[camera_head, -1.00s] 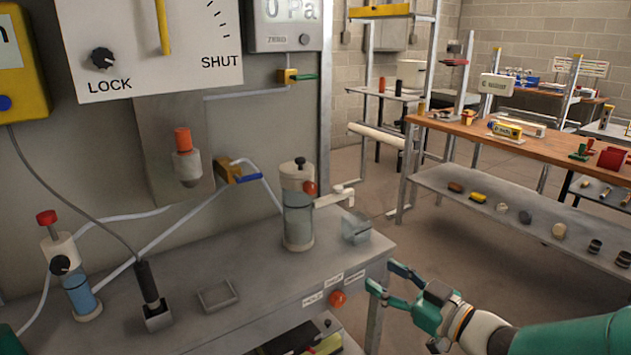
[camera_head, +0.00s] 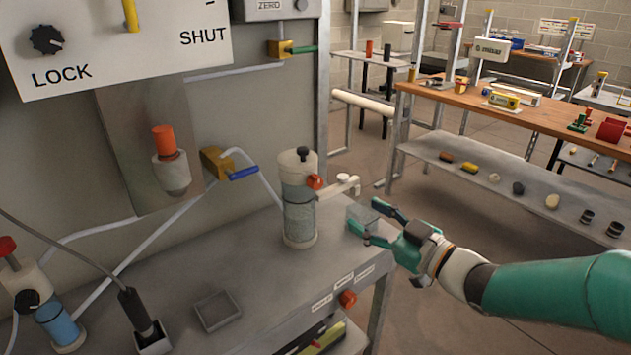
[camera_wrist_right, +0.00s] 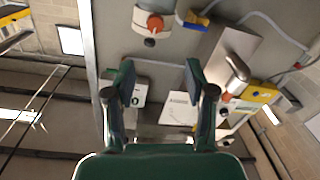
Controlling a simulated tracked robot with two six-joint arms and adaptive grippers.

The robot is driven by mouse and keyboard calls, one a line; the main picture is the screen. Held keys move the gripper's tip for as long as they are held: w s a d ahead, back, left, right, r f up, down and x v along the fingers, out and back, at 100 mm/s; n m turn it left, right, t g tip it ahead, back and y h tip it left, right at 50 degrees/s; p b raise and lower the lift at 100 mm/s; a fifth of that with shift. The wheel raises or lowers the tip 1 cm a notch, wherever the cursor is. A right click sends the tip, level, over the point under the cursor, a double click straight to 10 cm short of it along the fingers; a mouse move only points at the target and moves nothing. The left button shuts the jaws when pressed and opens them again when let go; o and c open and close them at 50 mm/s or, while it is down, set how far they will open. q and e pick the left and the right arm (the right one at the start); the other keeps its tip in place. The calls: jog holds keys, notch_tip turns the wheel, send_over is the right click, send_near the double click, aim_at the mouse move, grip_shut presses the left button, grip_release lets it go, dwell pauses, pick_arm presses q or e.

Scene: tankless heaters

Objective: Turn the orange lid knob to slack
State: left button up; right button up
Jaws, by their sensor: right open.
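An orange knob (camera_head: 314,182) sits on the side of the pale lid (camera_head: 298,165) of a clear cylinder (camera_head: 300,220) on the bench. A black knob tops this lid, and a white spout points right. Another orange knob (camera_head: 348,299) is on the bench's front edge below small labels, too blurred to read. My right gripper (camera_head: 364,216) is open and empty, right of the cylinder and apart from both knobs. Its open fingers (camera_wrist_right: 160,80) also show in the right wrist view, with an orange knob (camera_wrist_right: 155,22) beyond them. My left gripper is out of view.
A clear box (camera_head: 362,215) is at the bench's right corner, partly behind my right fingers. An orange-capped fitting (camera_head: 165,150) and a blue-handled valve (camera_head: 228,168) are on the panel.

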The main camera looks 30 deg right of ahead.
aim_at(319, 184)
jog(key=w, duration=0.5)
jog(key=w+p, duration=0.1)
jog(key=w, duration=0.4)
jog(key=w+a, duration=0.1)
jog(key=w, duration=0.4)
jog(key=shift+a, duration=0.1)
jog(key=shift+c, duration=0.3)
